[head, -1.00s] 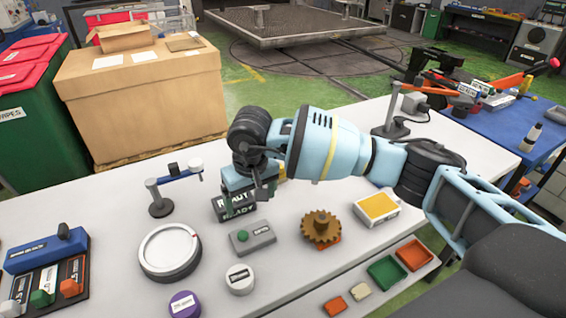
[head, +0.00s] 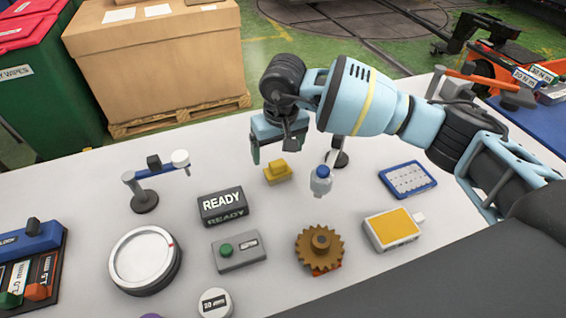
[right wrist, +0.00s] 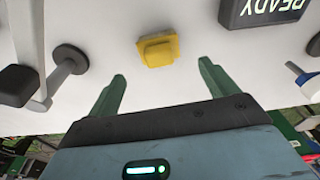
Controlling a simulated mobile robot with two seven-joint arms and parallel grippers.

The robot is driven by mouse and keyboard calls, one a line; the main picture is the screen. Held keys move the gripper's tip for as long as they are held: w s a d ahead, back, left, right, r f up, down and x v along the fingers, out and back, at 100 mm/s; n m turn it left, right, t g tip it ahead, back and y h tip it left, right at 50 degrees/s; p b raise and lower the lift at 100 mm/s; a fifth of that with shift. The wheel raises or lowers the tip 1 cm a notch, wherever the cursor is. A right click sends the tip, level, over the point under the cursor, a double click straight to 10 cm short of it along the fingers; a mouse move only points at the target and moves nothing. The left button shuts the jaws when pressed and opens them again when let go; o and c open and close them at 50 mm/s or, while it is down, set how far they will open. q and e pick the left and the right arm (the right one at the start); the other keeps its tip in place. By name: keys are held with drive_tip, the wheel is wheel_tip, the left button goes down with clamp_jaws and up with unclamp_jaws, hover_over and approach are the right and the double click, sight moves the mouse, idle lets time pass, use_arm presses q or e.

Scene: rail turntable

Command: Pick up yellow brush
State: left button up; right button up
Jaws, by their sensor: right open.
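The yellow brush (head: 278,172) is a small yellow block with a raised grip, lying on the white table just behind and right of the black READY sign. My right gripper (head: 275,152) hangs above and slightly behind it, fingers pointing down, apart from it. In the right wrist view the brush (right wrist: 158,50) lies beyond and between the two green fingertips of the open, empty right gripper (right wrist: 162,80). My left gripper is not in view.
The READY sign (head: 223,206) stands near the brush. A small blue-capped bottle (head: 321,182), a brown gear (head: 320,245) and a grey box with a green button (head: 238,251) stand around it. A lamp-like stand (head: 145,198) is at left. Bare table lies left of the brush.

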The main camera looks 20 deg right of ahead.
sight(278, 163)
drive_tip(key=shift+s+a, duration=0.1)
drive_tip(key=shift+f, duration=0.3)
drive_tip(key=shift+w+f+p, duration=0.1)
drive_tip(key=shift+w+f, duration=0.1)
drive_tip(key=shift+f, duration=0.95)
drive_tip(key=shift+w+f+p, duration=0.15)
drive_tip(key=shift+w+f, duration=0.05)
drive_tip(key=shift+f, duration=1)
drive_tip(key=shift+w+f+p, duration=0.1)
drive_tip(key=shift+w+f, duration=0.1)
drive_tip(key=shift+f, duration=0.95)
drive_tip(key=c, duration=1.1)
